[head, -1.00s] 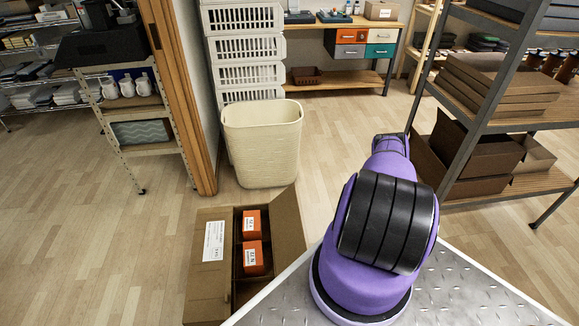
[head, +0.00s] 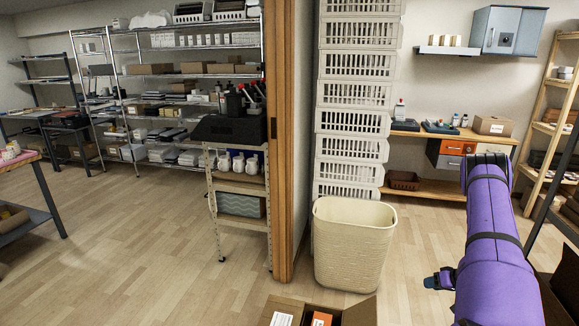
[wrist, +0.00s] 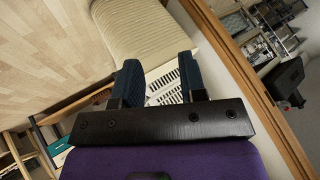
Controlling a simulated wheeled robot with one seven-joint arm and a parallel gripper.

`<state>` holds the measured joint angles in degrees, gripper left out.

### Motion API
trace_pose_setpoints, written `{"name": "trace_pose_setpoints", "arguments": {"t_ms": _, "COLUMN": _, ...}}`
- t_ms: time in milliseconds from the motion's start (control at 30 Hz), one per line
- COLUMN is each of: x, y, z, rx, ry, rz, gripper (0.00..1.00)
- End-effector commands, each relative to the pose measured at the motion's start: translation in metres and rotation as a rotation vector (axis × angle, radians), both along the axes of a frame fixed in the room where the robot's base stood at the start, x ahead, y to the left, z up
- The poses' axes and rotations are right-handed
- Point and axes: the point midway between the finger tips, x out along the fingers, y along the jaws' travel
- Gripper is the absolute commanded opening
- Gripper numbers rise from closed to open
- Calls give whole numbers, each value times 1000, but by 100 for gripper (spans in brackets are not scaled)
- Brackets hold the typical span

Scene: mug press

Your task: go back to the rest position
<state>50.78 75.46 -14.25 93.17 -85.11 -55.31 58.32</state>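My purple arm rises at the right of the head view. My gripper (head: 431,282) sticks out to the left from behind it, low in the picture, over the floor to the right of the cream bin (head: 355,238). In the wrist view my gripper (wrist: 157,65) shows two dark blue fingers set apart. Nothing is between them; only the background shows in the gap, including white slatted crates (wrist: 165,84). The gripper touches nothing that I can see.
A wooden post (head: 283,150) stands left of the stacked white crates (head: 352,120). A cart (head: 238,187) holds white mugs (head: 238,162). An open cardboard box (head: 345,312) with an orange carton shows at the bottom edge. The floor at left centre is clear.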

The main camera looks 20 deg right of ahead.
Motion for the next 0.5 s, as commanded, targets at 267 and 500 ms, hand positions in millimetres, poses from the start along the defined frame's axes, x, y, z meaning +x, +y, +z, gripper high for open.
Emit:
{"name": "trace_pose_setpoints", "arguments": {"t_ms": 267, "x": 79, "y": -12, "z": 123, "rx": -259, "ry": -19, "rz": -46, "gripper": 38}}
{"name": "trace_pose_setpoints", "arguments": {"t_ms": 500, "x": 125, "y": 5, "z": 229, "rx": -433, "ry": -23, "rz": -95, "gripper": 38}}
